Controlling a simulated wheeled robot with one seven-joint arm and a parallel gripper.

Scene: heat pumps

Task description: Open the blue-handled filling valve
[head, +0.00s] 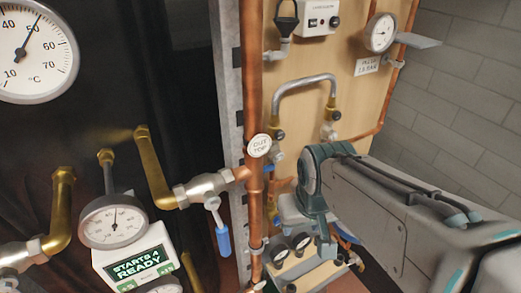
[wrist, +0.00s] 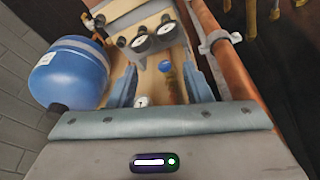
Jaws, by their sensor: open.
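A blue lever handle (head: 222,240) hangs down from a silver valve on the brass pipe, left of the copper riser, in the head view. I cannot tell which of these is the filling valve. My gripper is open, with nothing visible between the fingers nearby. In the head view my arm reaches in from the right and partly hides the lower board.
A blue tank (wrist: 70,72) stands left of my gripper in the wrist view. Copper pipe (wrist: 245,75) runs close on the right. Gauges (wrist: 142,42) sit ahead on a manifold. In the head view, a looped grey hose (head: 305,82) is on the wooden board (head: 345,60).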

